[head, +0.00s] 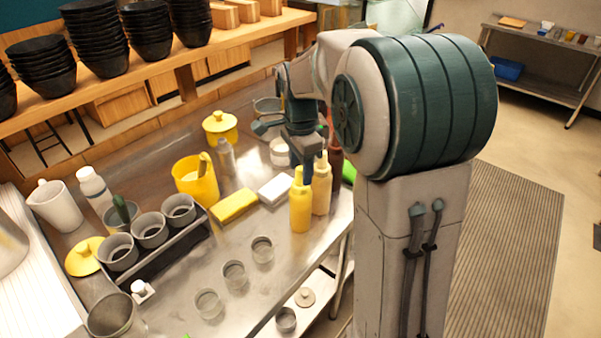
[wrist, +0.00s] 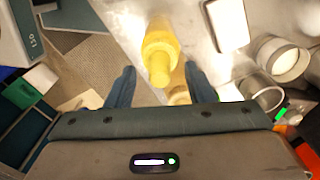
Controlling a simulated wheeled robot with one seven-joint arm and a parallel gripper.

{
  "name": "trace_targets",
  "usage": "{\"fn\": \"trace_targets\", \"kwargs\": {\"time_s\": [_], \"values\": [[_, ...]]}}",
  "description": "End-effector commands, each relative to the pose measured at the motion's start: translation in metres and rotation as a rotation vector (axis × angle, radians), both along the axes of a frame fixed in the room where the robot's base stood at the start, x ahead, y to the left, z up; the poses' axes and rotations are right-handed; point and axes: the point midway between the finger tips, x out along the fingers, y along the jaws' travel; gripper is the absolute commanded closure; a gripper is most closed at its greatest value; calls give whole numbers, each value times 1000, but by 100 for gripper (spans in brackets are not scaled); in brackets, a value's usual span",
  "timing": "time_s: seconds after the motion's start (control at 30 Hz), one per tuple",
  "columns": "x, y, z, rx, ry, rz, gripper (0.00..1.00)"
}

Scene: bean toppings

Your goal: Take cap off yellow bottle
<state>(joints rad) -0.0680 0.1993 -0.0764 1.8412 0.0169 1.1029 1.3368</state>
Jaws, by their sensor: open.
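The yellow bottle (head: 300,208) stands upright near the right edge of the steel counter. Its narrow yellow cap (head: 298,176) is on top. In the wrist view the yellow bottle (wrist: 160,38) is seen from above, with its cap (wrist: 159,72) pointing toward my gripper. My gripper (wrist: 161,84) is open, one finger on each side of the cap's line, with nothing held. In the head view my gripper (head: 305,165) hangs above and close to the bottles. Whether the fingers touch the cap cannot be told.
A paler tan bottle (head: 322,188) stands right beside the yellow one, with a dark red bottle (head: 335,160) behind. A white container (head: 275,189), a yellow block (head: 234,206) and a yellow pitcher (head: 195,182) stand to the left. Small glass cups (head: 234,274) sit in front.

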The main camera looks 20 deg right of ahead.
Motion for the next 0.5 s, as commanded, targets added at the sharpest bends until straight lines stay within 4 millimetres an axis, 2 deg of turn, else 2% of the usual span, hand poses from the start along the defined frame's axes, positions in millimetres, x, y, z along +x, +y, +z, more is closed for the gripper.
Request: {"fn": "trace_targets", "kwargs": {"time_s": [0.13,0.37,0.4,0.5], "values": [[0,0,-15,0,0,0,52],[0,0,-17,0,-1,0,52],[0,0,-17,0,-1,0,54],[0,0,-17,0,-1,0,82]]}}
